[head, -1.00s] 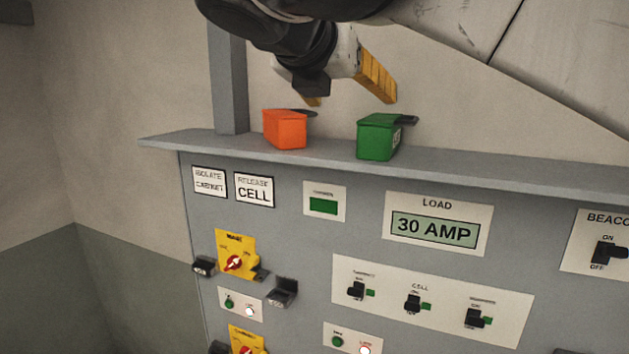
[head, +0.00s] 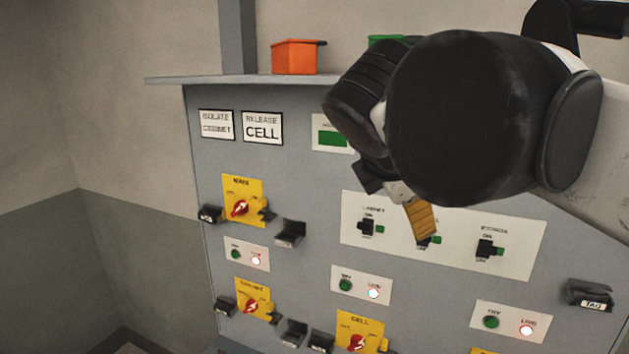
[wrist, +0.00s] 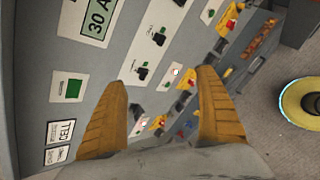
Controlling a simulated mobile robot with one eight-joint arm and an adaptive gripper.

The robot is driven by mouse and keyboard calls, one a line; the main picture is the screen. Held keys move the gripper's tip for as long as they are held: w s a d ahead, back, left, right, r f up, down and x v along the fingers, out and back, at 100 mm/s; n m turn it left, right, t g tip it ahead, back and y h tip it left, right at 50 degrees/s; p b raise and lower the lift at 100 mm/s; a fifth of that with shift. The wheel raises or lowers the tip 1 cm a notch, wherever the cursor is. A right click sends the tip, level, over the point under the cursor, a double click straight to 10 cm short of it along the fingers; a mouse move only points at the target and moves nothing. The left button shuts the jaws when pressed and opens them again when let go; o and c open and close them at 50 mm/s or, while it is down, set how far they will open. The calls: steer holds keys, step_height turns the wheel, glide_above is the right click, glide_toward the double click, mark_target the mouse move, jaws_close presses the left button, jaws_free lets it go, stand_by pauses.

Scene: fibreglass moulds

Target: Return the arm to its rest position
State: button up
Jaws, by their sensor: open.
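My gripper (head: 422,222) is in front of the panel in the head view, with one yellow finger showing over the row of black switches. My arm's dark wrist covers the upper middle and right of the panel there. In the wrist view my gripper (wrist: 165,112) has its two yellow fingers wide apart, with nothing between them. The grey panel (head: 290,185) fills the background behind it. I cannot tell how far the fingertips are from the panel.
An orange box (head: 294,57) and a partly hidden green box (head: 385,41) sit on the shelf (head: 190,80) above the panel. Yellow plates with red rotary switches (head: 240,207) and black brackets (head: 290,234) stick out. Open floor (wrist: 275,65) shows in the wrist view.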

steer(key=s+d+f+m+y+b, duration=0.1)
steer(key=s+f+m+b, duration=0.3)
steer(key=f, duration=1.4)
steer(key=s+d+f+m+g+y+b, duration=0.1)
steer(key=s+f+m+b, duration=0.3)
steer(key=f+m+b, duration=0.5)
steer(key=s+d+f+m+y+b, duration=0.2)
steer(key=f+m+b, duration=0.5)
steer(key=f, duration=1.9)
steer(key=s+d+b, duration=0.1)
steer(key=s+b, duration=0.1)
steer(key=b, duration=0.2)
steer(key=shift+s+d+f+g, duration=0.2)
steer(key=shift+s+f+g, duration=0.1)
steer(key=shift+f+g, duration=0.1)
